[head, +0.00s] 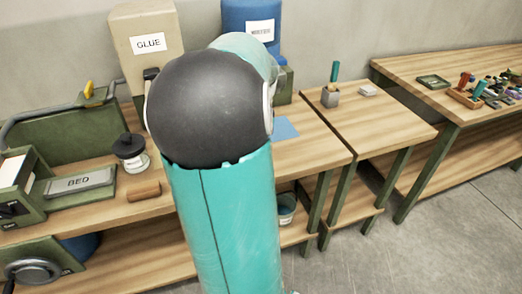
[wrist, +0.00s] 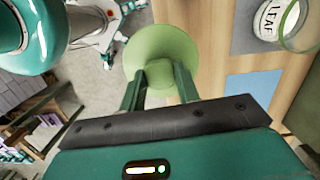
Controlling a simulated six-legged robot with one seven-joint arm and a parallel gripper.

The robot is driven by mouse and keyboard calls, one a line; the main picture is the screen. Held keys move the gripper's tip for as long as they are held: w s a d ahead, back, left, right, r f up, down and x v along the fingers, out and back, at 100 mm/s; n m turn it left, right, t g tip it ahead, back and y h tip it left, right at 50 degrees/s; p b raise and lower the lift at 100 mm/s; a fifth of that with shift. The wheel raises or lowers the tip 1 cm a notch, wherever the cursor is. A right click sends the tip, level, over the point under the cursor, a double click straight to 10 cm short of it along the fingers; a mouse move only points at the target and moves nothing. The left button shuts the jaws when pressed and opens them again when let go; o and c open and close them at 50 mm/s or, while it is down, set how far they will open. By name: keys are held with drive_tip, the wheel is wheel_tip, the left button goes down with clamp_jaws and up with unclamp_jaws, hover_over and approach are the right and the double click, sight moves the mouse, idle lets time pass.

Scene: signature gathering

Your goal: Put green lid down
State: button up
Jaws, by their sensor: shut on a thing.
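In the wrist view a round light-green lid (wrist: 162,42) is in front of my gripper (wrist: 160,78). The two dark green fingers are shut on its square green knob. The lid is over the wooden table's edge, with the floor showing to its left; its height above the tabletop cannot be told. In the head view my teal arm hides the gripper and the lid. A glass jar labelled LEAF (wrist: 275,18) stands on the table at the upper right of the wrist view, apart from the lid.
A blue sheet (wrist: 254,92) and a grey mat (wrist: 252,30) lie on the tabletop. A smaller table (head: 380,130) stands to the right.

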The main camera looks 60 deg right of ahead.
drive_tip(key=d, duration=0.1)
drive_tip(key=d+f, duration=0.1)
drive_tip(key=d, duration=0.1)
drive_tip(key=w+d+f, duration=0.1)
drive_tip(key=shift+d+f, duration=0.2)
drive_tip(key=d+f, duration=0.2)
drive_tip(key=w+d+f, duration=0.1)
drive_tip(key=d+f, duration=0.1)
drive_tip(key=f, duration=0.1)
drive_tip(key=shift+w+d+f, duration=0.1)
drive_tip(key=shift+d+f, duration=0.05)
drive_tip(key=shift+f, duration=1.5)
drive_tip(key=shift+f, duration=0.2)
drive_tip(key=o, duration=1)
drive_tip(key=shift+c, duration=0.2)
wheel_tip(320, 180, up, 12)
drive_tip(key=s+d, duration=0.1)
drive_tip(key=shift+r, duration=0.15)
